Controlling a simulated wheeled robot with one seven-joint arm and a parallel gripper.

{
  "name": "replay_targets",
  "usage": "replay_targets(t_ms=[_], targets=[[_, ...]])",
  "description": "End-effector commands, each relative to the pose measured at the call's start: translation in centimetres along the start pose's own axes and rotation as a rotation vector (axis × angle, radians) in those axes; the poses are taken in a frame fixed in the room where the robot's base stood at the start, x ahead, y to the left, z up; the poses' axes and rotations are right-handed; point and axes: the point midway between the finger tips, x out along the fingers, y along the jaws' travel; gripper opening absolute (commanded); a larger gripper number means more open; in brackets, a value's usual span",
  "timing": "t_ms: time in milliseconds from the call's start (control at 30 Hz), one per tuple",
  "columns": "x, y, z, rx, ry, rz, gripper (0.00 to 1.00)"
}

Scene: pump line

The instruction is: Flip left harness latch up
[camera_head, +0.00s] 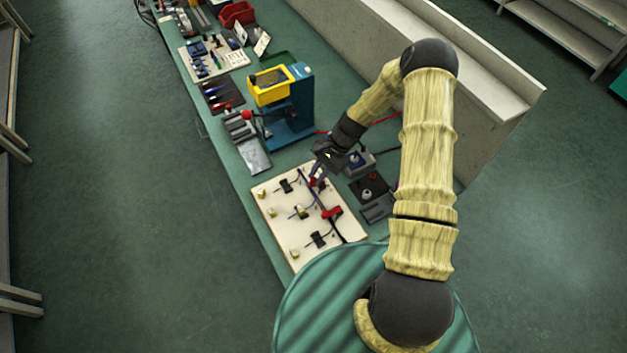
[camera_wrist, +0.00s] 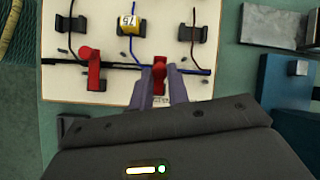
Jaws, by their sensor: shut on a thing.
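In the head view my gripper (camera_head: 318,176) covers most of the held latch.
Black clips (camera_wrist: 192,33) and a yellow tagged block (camera_wrist: 128,26) sit on the board with dark and blue cables. A blue stand with a yellow bin (camera_head: 270,86) is beyond the board. Grey and black parts (camera_head: 368,190) lie right of the board.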

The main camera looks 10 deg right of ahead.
Motion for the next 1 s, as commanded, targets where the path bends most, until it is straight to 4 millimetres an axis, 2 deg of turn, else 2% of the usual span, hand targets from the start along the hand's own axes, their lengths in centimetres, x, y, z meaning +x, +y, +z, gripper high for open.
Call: replay_targets(t_ms=[33,600,1000], targets=[[0.1,0.1,-0.8,0.005,-0.037,-0.020,0.00],[-1.6,1.0,-3.5,0.001,-0.508,-0.172,0.00],[-2.2,1.2,-4.0,0.001,-0.635,-0.210,0.00]])
